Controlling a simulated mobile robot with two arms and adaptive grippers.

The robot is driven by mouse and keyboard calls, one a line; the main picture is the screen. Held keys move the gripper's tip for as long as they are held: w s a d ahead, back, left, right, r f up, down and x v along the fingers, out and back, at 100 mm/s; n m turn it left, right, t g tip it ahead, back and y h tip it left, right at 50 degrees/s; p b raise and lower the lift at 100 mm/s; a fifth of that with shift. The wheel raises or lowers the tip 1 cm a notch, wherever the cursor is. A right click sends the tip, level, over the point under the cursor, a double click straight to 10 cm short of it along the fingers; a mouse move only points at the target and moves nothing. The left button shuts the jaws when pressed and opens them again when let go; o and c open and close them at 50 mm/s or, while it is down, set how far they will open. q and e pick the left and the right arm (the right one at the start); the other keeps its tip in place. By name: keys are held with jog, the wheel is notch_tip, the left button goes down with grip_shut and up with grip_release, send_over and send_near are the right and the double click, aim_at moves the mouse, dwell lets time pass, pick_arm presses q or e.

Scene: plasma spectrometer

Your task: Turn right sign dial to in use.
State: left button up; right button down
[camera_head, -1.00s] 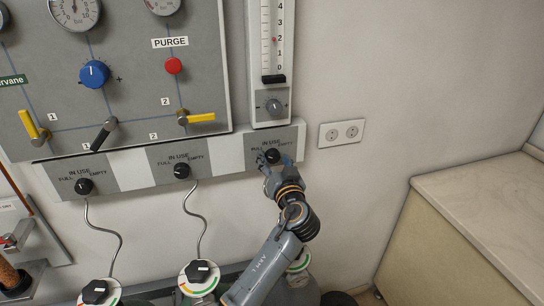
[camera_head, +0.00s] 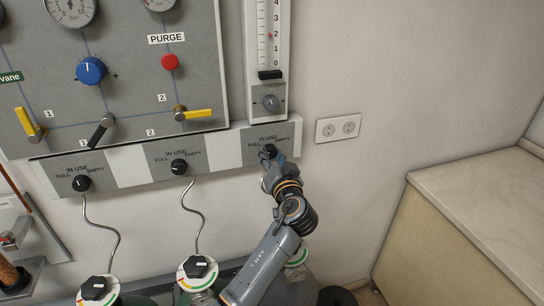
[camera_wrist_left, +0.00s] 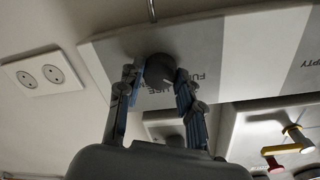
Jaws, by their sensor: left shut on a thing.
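The right sign dial (camera_head: 268,150) is a black round knob on the grey sign panel marked FULL, IN USE and EMPTY, at the right end of the strip. My left gripper (camera_head: 268,160) reaches up to it from below and is shut on it. In the left wrist view the dark dial (camera_wrist_left: 160,70) sits between the two blue-padded fingers (camera_wrist_left: 158,88), with the sign lettering partly covered. The fingers hide much of the dial in the head view, so I cannot tell its exact pointing. My right gripper is not in view.
Two similar sign dials, the middle one (camera_head: 179,167) and the left one (camera_head: 82,183), sit on the same strip. A flow meter (camera_head: 268,60) stands just above. A wall socket (camera_head: 338,128) is to the right. Gas cylinder valves (camera_head: 198,268) are below; a counter (camera_head: 480,195) is at right.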

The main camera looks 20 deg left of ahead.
pick_arm(q)
jog(key=shift+r+m, duration=0.1)
jog(key=shift+m, duration=0.7)
jog(key=m+p, duration=0.1)
jog(key=m, duration=0.1)
jog(key=shift+r+m, duration=0.1)
jog(key=shift+m, duration=0.3)
jog(key=m+p, duration=0.2)
jog(key=m, duration=0.3)
jog(key=shift+w+g, duration=0.1)
jog(key=shift+g, duration=0.2)
jog(key=o, duration=1.1)
jog(key=shift+o, duration=0.4)
